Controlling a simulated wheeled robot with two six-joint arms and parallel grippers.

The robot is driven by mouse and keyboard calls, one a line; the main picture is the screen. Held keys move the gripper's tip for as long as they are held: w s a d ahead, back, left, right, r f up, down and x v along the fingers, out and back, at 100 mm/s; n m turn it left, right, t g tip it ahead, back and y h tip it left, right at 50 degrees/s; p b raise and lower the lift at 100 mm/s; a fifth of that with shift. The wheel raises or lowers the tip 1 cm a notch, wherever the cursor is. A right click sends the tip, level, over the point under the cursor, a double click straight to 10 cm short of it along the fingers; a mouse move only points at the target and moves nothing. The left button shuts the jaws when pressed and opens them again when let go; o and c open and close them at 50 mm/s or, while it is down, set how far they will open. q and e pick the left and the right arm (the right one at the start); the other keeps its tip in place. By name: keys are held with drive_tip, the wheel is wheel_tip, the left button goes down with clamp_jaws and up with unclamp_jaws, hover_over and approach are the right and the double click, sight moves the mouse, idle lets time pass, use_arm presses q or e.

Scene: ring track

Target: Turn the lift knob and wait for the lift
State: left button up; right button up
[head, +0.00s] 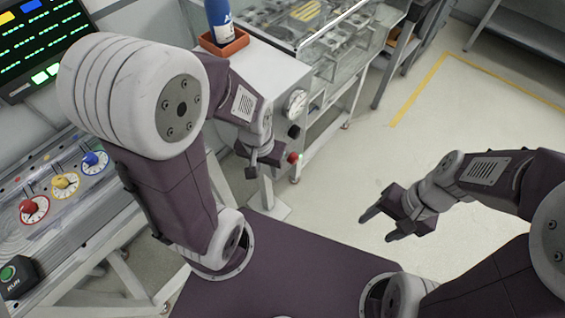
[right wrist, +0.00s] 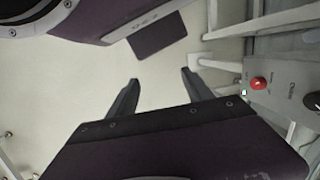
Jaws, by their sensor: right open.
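On the front of a grey cabinet (head: 262,68) are a round white dial (head: 295,103), a black knob (head: 294,131) and a red knob (head: 293,157). The red knob also shows in the right wrist view (right wrist: 258,83), beside a small green light (right wrist: 243,92). I cannot tell which control is the lift knob. My left gripper (head: 264,167) points down in front of the cabinet, just left of the red knob; its fingers look apart, with nothing seen between them. My right gripper (head: 376,226) is open and empty over the floor, well right of the cabinet; its fingers also show in the right wrist view (right wrist: 158,90).
A bench at left carries a red knob (head: 31,206), a yellow knob (head: 64,182), a blue knob (head: 92,158) and a green button (head: 8,272). A blue bottle (head: 219,22) stands in an orange tray (head: 230,45) on the cabinet. Floor (head: 450,120) at right is clear.

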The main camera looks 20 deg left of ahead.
sight(297, 161)
drive_tip(key=a+m+g+y+b, duration=0.1)
drive_tip(key=a+m+y+b, duration=0.7)
drive_tip(key=a, duration=0.7)
drive_tip(key=w+a+f+m+t+y+b, duration=0.2)
drive_tip(key=w+f+m+t+y+b, duration=0.15)
drive_tip(key=w+b, duration=0.3)
drive_tip(key=w+a+f+m+t+y+b, duration=0.1)
drive_tip(key=w+f+m+t+y+b, duration=0.15)
drive_tip(key=w+y+b, duration=0.4)
wheel_tip(297, 161, down, 10)
drive_tip(key=w+d+m+t+h+b, duration=0.2)
drive_tip(key=m+t+h+b, duration=0.1)
drive_tip(key=b, duration=0.7)
drive_tip(key=b+x, duration=0.2)
drive_tip(key=x, duration=0.7)
drive_tip(key=shift+a+f, duration=0.2)
drive_tip(key=shift+a, duration=0.1)
